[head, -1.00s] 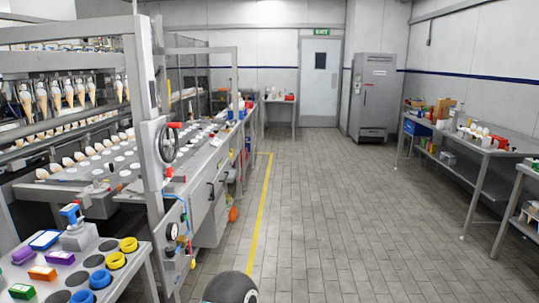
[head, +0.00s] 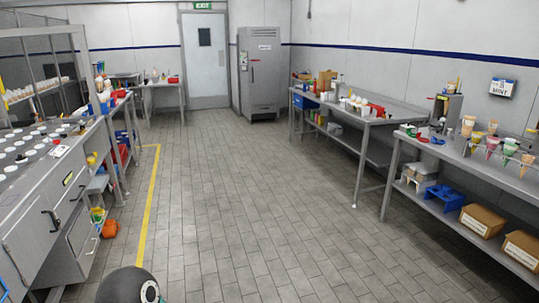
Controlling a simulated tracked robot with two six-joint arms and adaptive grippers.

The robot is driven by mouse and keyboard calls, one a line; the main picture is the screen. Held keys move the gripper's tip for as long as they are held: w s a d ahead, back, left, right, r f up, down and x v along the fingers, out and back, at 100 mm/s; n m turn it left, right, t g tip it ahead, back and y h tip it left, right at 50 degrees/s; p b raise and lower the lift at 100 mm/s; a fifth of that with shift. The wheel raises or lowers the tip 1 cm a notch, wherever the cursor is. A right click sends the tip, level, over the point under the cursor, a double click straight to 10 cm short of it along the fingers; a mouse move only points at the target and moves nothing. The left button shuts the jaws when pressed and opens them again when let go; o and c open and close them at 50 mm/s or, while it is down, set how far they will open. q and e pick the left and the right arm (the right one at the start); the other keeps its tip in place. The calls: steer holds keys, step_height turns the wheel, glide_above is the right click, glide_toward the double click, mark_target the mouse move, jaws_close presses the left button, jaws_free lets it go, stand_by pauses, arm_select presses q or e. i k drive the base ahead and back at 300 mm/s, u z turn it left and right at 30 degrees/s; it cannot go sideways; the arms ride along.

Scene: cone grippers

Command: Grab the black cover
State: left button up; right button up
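I cannot make out a black cover for certain in the head view. A dark rounded part (head: 128,285) with a pale round end shows at the bottom edge, left of the middle; it looks like part of my own arm. Neither of my grippers shows, so their fingers and anything in them are hidden.
The machine (head: 35,215) stands on the left, beside a yellow floor line (head: 148,205). An orange item (head: 110,228) lies near its foot. Steel benches (head: 385,118) line the right wall, with cardboard boxes (head: 482,221) on a lower shelf. The tiled floor (head: 240,200) between is clear.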

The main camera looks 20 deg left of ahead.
mark_target(20, 157)
steer(key=u, duration=0.15)
steer(key=i, duration=1.55)
steer(key=u, duration=0.3)
steer(key=i, duration=1.45)
steer(key=u, duration=0.55)
steer(key=i, duration=1.35)
steer(key=u, duration=1)
steer(key=i, duration=1.25)
steer(key=u, duration=1.2)
steer(key=i, duration=0.7)
steer(key=u, duration=0.25)
steer(key=k, duration=0.9)
steer(key=u, duration=0.2)
steer(key=i, duration=0.4)
steer(key=z, duration=0.05)
